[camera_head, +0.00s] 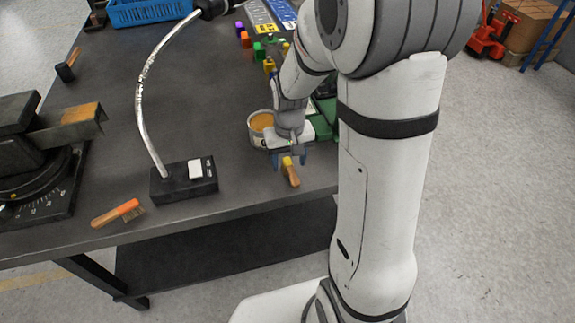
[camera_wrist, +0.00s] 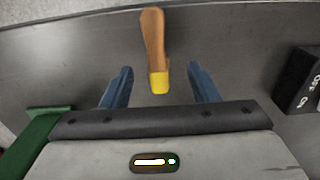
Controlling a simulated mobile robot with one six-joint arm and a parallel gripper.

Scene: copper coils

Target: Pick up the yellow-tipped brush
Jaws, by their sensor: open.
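The yellow-tipped brush (camera_head: 290,172) lies on the dark workbench near its front edge, with a wooden handle and a yellow end. In the wrist view the brush (camera_wrist: 154,50) lies with its yellow tip towards my gripper and its handle pointing away. My gripper (camera_wrist: 158,80) is open, with one blue finger on either side of the yellow tip and a gap on both sides. In the head view my gripper (camera_head: 290,157) is over the yellow end of the brush. The underside of the brush is hidden.
A black lamp base (camera_head: 183,181) stands left of my gripper. An orange-tipped brush (camera_head: 117,213) lies farther left. A can with orange contents (camera_head: 261,121) and a green object (camera_head: 322,128) are close to my arm. Bare bench lies between lamp base and brush.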

